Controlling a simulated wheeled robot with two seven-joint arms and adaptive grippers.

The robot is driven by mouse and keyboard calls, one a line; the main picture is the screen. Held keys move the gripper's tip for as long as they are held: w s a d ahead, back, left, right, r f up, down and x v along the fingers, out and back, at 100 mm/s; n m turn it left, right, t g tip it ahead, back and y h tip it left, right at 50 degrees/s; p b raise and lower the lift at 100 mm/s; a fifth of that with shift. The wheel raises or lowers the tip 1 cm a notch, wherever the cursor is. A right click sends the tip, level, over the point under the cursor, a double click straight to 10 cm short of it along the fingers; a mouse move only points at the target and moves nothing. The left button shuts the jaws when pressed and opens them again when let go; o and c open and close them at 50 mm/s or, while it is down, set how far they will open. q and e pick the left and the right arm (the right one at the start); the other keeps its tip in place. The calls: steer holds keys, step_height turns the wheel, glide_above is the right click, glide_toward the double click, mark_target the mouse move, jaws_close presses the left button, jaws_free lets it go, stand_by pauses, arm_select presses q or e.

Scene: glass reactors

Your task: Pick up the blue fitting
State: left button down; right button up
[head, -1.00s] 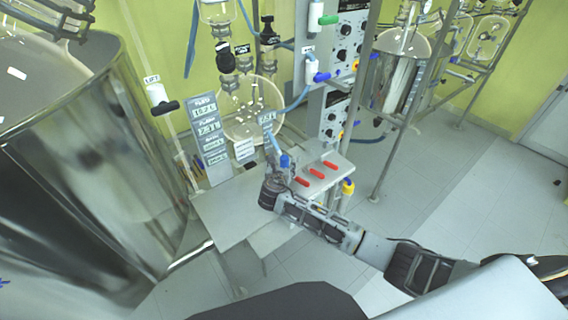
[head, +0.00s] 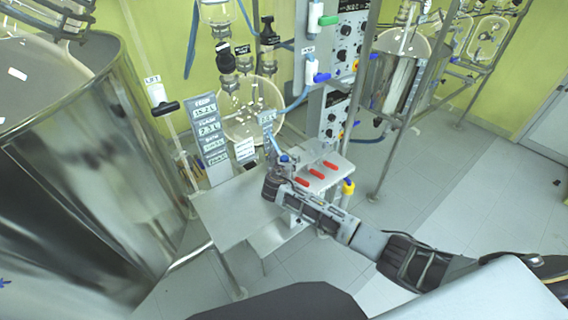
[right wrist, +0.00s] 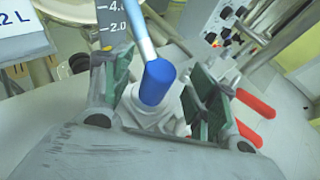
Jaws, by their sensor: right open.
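The blue fitting (right wrist: 157,82) is a short blue cylinder on the end of a light blue hose (right wrist: 141,30). In the right wrist view it sits between the two green-padded fingers of my right gripper (right wrist: 160,95), which are open with a gap to each side. It stands over a grey metal base (right wrist: 150,112). In the head view the fitting (head: 286,158) shows small at the tip of my right gripper (head: 280,168), by the small metal table. I do not see my left gripper.
Several red handles (head: 316,174) lie on the metal table (head: 235,205) just right of the fitting. Behind stand a glass flask (head: 250,118) and a grey label board (head: 210,135). A large steel vessel (head: 90,180) fills the left.

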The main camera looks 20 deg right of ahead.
steer(key=shift+w+d+f, duration=0.15)
steer(key=shift+w+d, duration=0.05)
steer(key=shift+w, duration=0.2)
jaws_close()
stand_by(0.4)
